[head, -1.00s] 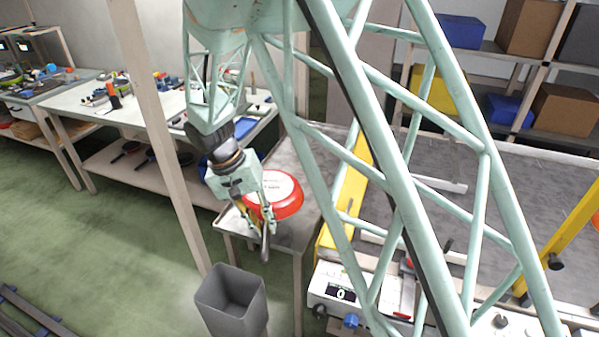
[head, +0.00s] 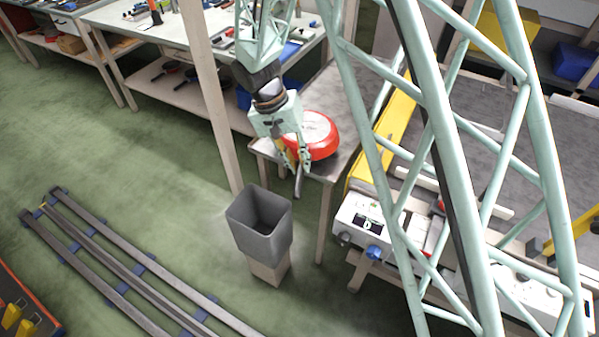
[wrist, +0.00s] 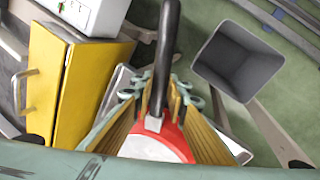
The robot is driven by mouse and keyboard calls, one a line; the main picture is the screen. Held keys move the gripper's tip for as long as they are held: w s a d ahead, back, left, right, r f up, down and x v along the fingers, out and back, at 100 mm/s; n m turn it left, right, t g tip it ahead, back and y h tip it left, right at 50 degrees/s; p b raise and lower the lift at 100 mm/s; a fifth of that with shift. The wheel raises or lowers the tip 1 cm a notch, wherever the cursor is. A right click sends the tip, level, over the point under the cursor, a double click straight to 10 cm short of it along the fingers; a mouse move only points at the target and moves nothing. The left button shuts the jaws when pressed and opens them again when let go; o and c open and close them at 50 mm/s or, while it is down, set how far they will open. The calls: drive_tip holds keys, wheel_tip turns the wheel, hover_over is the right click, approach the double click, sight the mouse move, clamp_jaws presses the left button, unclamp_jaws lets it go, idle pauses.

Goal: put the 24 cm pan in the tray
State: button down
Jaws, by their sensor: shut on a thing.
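The red pan (head: 322,148) has a pale round face with small print turned up and a dark handle (head: 298,186). It is at the small grey metal table (head: 345,95); whether it touches the top I cannot tell. My gripper (head: 295,163) is at the pan's near left side, its fingers around the handle's base. In the wrist view the black handle (wrist: 166,45) runs up between the fingers of my gripper (wrist: 160,102), and part of the red pan (wrist: 176,136) shows below. The pan's size mark is unreadable. I cannot pick out the tray for certain.
A grey open bin (head: 262,240) stands on a wooden block, in front of the table; it shows right of the handle in the wrist view (wrist: 238,60). A wooden post (head: 212,100) rises left of my gripper. A yellow-sided conveyor (head: 385,140) and control panel (head: 368,222) are right. Floor rails lie left.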

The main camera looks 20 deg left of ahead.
drive_tip(key=shift+f+b, duration=0.45)
drive_tip(key=shift+f, duration=1.4)
drive_tip(key=c, duration=2.6)
unclamp_jaws()
drive_tip(key=shift+o, duration=0.3)
drive_tip(key=shift+r, duration=0.1)
drive_tip(key=p+v, duration=0.2)
drive_tip(key=v, duration=0.9)
drive_tip(key=shift+r+p, duration=0.4)
drive_tip(key=shift+a, duration=0.15)
